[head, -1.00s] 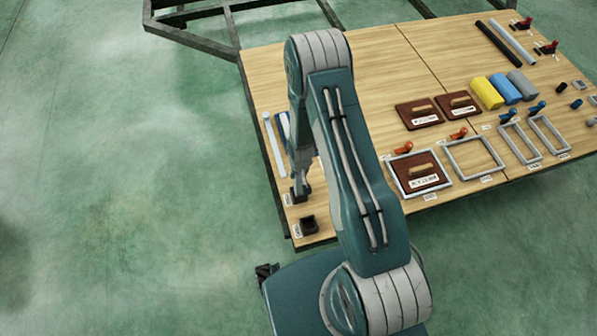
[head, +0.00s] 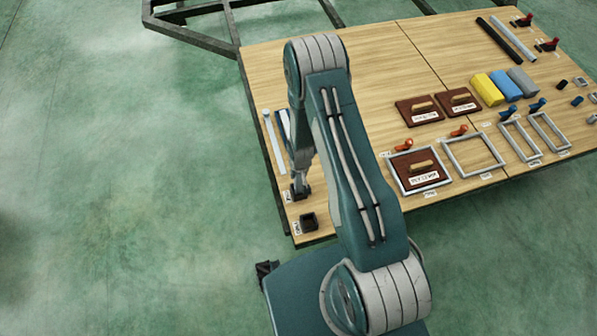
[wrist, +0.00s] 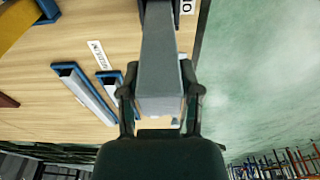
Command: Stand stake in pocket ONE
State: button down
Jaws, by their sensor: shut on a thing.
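My gripper (wrist: 160,98) is shut on a grey square stake (wrist: 160,60), one finger on each side, in the wrist view. The stake runs away from the gripper to the top edge, beside a partly cut-off label (wrist: 187,7) that seems to begin "ON". In the head view my gripper (head: 301,168) is low over the table's left front corner. The stake looks about upright above a dark pocket (head: 299,193). I cannot tell whether its end is inside. A second dark square pocket (head: 309,222) stands empty nearer the front edge.
A long light bar (head: 273,143) lies on the wooden table left of my arm. Blue-edged holders (wrist: 84,90) lie beside the stake in the wrist view. Boards, frames and coloured blocks (head: 487,89) fill the right side. Open floor lies to the left.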

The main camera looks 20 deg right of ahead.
jog(key=shift+f, duration=1)
jog(key=shift+c, duration=1)
grip_release()
jog(key=r, duration=0.4)
jog(key=s+r, duration=0.1)
jog(key=r, duration=0.7)
jog(key=shift+s, duration=0.2)
